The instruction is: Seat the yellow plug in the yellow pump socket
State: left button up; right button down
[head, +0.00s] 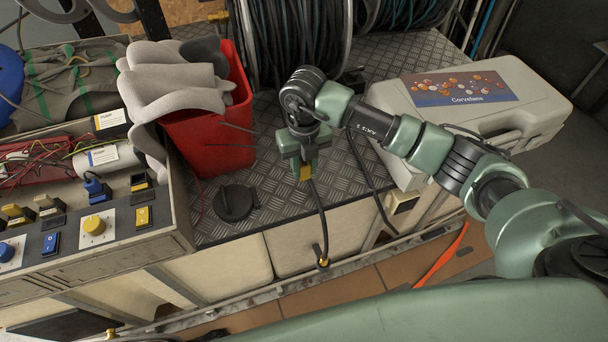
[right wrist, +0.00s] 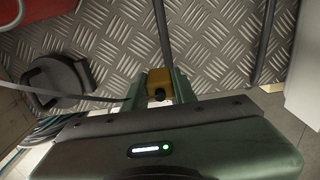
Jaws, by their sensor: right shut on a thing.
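My right gripper (head: 304,172) is shut on the yellow plug (head: 306,173), above the front part of the metal deck. The right wrist view shows the yellow plug (right wrist: 160,82) between the two fingers, its dark cable running away from it. In the head view a dark cable hangs from the plug over the deck's front edge. The control panel (head: 165,245) is at the left, well apart from the gripper. A small dark socket (head: 139,182) with a yellowish edge sits above a yellow switch (head: 143,215); I cannot tell for certain that it is the yellow pump socket.
A blue plug (head: 95,187) stands in the panel left of the dark socket. A red bin (head: 205,140) with grey gloves rises behind the panel's right end. A black round cap (head: 235,203) lies on the deck (head: 275,205). A pale case (head: 530,95) stands at right.

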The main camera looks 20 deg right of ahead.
aim_at(304, 178)
notch_tip(304, 178, down, 4)
jog(key=shift+f, duration=0.1)
jog(key=shift+f, duration=0.1)
jog(key=shift+f, duration=0.15)
jog(key=c, duration=1.1)
grip_release()
